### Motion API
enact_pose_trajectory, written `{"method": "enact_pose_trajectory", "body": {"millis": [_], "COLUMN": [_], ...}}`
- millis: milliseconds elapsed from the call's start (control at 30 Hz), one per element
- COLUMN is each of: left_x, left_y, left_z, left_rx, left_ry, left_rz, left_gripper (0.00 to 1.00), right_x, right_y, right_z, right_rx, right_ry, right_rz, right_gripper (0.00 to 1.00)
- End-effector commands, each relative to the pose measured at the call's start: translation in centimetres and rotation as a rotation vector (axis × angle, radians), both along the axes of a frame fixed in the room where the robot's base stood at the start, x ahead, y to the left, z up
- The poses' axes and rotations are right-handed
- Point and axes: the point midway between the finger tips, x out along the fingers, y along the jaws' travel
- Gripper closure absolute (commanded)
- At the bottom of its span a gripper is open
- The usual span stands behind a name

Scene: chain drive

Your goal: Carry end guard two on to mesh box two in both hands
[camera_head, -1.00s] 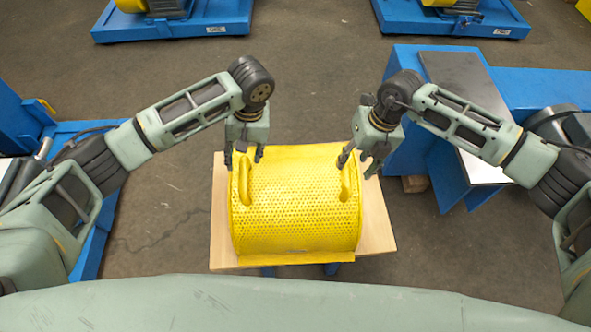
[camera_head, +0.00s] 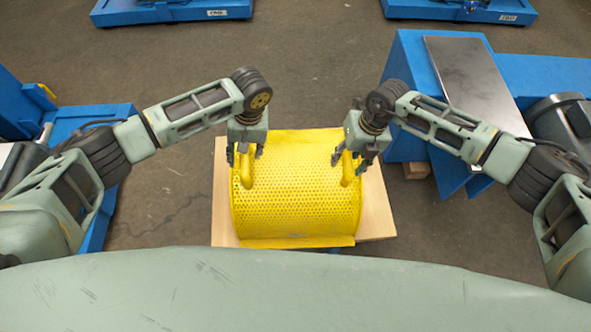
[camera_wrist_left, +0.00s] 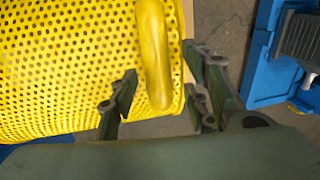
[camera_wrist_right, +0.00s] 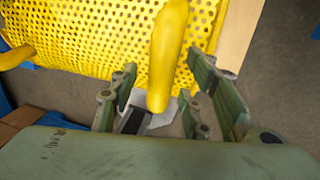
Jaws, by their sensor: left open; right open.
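The yellow perforated end guard (camera_head: 297,205) lies on a pale wooden board, its curved mesh side up, with two upright loop handles. My left gripper (camera_head: 244,155) is open at the guard's left handle (camera_head: 246,177); in the left wrist view that handle (camera_wrist_left: 154,60) stands between the spread fingers. My right gripper (camera_head: 349,160) is open at the right handle (camera_head: 347,176); in the right wrist view this handle (camera_wrist_right: 168,50) runs down between the fingers. Neither gripper is shut on a handle. I cannot tell which thing is mesh box two.
The wooden board (camera_head: 377,205) shows on both sides of the guard. A blue stand with a grey plate (camera_head: 475,75) is at right. Blue machinery (camera_head: 95,120) is at left. Blue bases (camera_head: 172,10) stand at the back. Floor between is clear.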

Motion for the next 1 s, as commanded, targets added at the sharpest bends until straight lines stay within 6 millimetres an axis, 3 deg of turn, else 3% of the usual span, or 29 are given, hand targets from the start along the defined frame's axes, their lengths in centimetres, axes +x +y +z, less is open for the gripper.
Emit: {"method": "enact_pose_trajectory", "body": {"millis": [400,900,1000], "left_x": [-0.01,0.01,0.01], "left_y": [0.15,0.16,0.17], "left_z": [-0.80,-0.75,-0.75], "left_rx": [0.000,0.000,0.000], "left_ry": [-0.001,-0.001,-0.001], "left_rz": [-0.001,0.000,0.001], "left_gripper": [0.57,1.00,1.00], "right_x": [-0.02,0.00,0.01], "right_y": [0.16,0.13,0.13], "right_z": [-0.81,-0.78,-0.77], "right_rx": [0.000,0.000,0.000], "right_ry": [-0.001,-0.001,-0.001], "right_rz": [0.000,-0.001,-0.001], "right_gripper": [0.57,1.00,1.00]}}
